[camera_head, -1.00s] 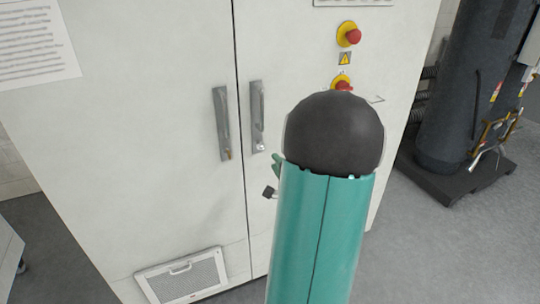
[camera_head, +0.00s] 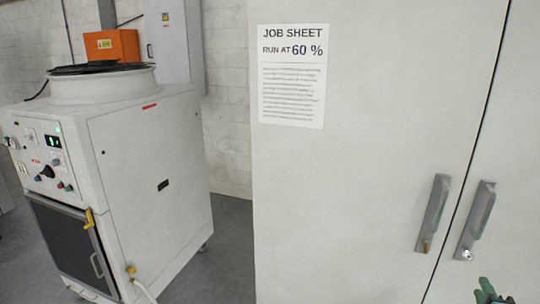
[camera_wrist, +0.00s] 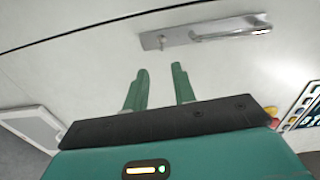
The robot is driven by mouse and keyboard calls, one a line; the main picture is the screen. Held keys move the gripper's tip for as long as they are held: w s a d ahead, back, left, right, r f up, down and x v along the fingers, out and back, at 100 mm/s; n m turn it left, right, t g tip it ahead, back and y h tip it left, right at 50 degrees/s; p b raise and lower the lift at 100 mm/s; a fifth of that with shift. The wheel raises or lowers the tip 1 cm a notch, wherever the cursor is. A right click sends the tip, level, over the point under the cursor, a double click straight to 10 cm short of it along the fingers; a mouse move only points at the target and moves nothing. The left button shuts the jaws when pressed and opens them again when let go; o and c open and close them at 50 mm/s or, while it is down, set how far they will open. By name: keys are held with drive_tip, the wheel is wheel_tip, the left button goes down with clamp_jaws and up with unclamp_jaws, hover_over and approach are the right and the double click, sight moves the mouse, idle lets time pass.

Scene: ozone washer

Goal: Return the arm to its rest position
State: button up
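My gripper (camera_wrist: 161,80) shows in the wrist view with its two green fingers apart and nothing between them. Beyond the fingertips is a metal door handle (camera_wrist: 205,32) on the white cabinet (camera_wrist: 100,65). A gap shows between the fingertips and the handle. In the head view, green tips of my gripper (camera_head: 489,292) show at the lower right edge, in front of the right cabinet door and below its handle (camera_head: 476,220). The rest of my arm is out of the head view.
The white cabinet (camera_head: 370,160) fills the right, with a job sheet (camera_head: 291,75) reading "RUN AT 60 %". A white machine (camera_head: 150,170) with a control panel stands left. An orange box (camera_head: 111,45) is behind it. Grey floor (camera_head: 228,255) between them is clear.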

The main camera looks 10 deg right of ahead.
drive_tip(key=w+a+r+n+g+y, duration=0.1)
drive_tip(key=w+a+r+n+g, duration=0.2)
drive_tip(key=a, duration=0.4)
drive_tip(key=w+a+r+n+y, duration=0.1)
drive_tip(key=w+a+n, duration=0.2)
drive_tip(key=a+n, duration=0.25)
drive_tip(key=w+a+r+n+g+y, duration=0.1)
drive_tip(key=w+a+r+n+g, duration=0.2)
drive_tip(key=a, duration=0.4)
drive_tip(key=s+a+n+g+y, duration=0.1)
drive_tip(key=s+a+n+y, duration=0.1)
drive_tip(key=s+a+n, duration=0.2)
drive_tip(key=s+a+n+g+y, duration=0.1)
drive_tip(key=s+a+n, duration=0.3)
drive_tip(key=a, duration=0.7)
drive_tip(key=s+a+r+n+g+y, duration=0.1)
drive_tip(key=s+a+n+y, duration=0.2)
drive_tip(key=a, duration=0.4)
drive_tip(key=shift+s+a+n, duration=0.35)
drive_tip(key=shift+s+n, duration=0.3)
drive_tip(key=shift+s, duration=0.05)
drive_tip(key=shift+d+r, duration=0.1)
